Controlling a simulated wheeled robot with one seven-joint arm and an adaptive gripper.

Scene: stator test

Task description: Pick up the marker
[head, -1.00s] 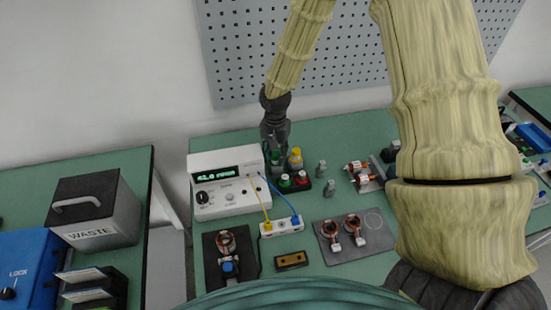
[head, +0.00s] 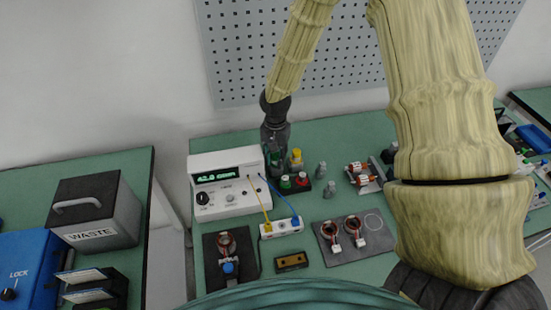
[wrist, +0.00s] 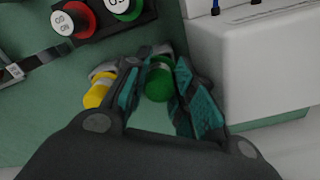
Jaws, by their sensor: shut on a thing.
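My gripper (head: 275,150) is behind the right end of the white meter box, pointing down at the bench. In the wrist view my gripper (wrist: 160,68) has its fingers on either side of a green-capped marker (wrist: 159,82), and they are shut on it. The marker looks upright, with its cap towards the wrist camera; its lower part is hidden. A yellow-capped item (head: 296,157) stands just to the right of my gripper in the head view. It shows left of the fingers in the wrist view (wrist: 98,93), close to the left finger.
The white meter (head: 228,182) stands close to my gripper. A button box (head: 295,183) with green and red buttons is in front. Small grey cylinders (head: 321,169), a coil mat (head: 340,243) and a black-based coil (head: 229,262) lie around. A pegboard (head: 350,60) rises behind.

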